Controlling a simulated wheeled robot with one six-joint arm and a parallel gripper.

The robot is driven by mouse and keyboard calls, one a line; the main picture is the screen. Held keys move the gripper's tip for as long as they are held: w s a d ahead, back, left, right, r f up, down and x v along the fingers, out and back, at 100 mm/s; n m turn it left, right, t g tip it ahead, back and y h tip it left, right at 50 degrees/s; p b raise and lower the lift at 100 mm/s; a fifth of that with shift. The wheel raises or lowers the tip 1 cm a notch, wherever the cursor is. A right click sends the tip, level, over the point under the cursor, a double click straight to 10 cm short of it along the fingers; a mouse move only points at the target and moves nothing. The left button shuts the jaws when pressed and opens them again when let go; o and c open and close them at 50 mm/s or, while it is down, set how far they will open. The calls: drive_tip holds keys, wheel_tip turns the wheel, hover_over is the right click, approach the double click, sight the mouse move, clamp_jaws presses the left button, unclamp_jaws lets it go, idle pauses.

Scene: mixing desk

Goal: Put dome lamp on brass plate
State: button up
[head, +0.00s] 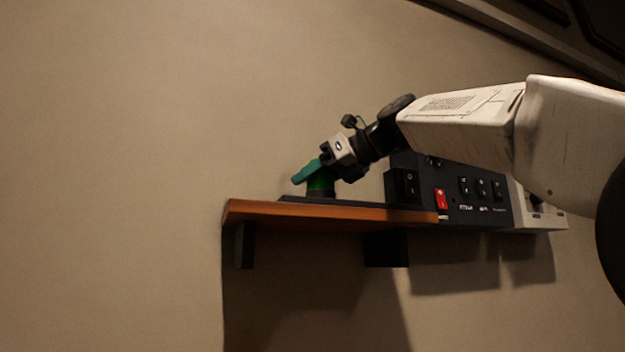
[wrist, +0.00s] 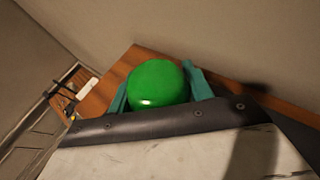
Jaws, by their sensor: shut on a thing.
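The green dome lamp (head: 321,185) stands near the left end of the wooden shelf in the head view, with a dark base beneath it. In the wrist view its rounded glossy top (wrist: 158,84) sits between the teal fingers. My gripper (head: 302,178) is shut on the lamp, one finger on each side, reaching down at a slant from the right. The lamp's base looks to be at or just above a dark flat mat (head: 350,201); I cannot tell whether they touch. I cannot make out a brass plate in either view.
The wooden shelf (head: 270,211) is fixed to a beige wall and ends at the left. A black switch panel (head: 468,188) with a red switch (head: 441,199) stands to the right, under my arm. Open air lies above and left of the shelf.

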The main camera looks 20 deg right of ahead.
drive_tip(key=shift+f, duration=0.2)
drive_tip(key=o, duration=1.2)
drive_tip(key=shift+r, duration=0.15)
drive_tip(key=shift+s+d+r, duration=0.15)
drive_tip(key=shift+d, duration=0.05)
drive_tip(key=v, duration=1.1)
drive_tip(key=shift+s, duration=0.2)
drive_tip(key=shift+d, duration=0.15)
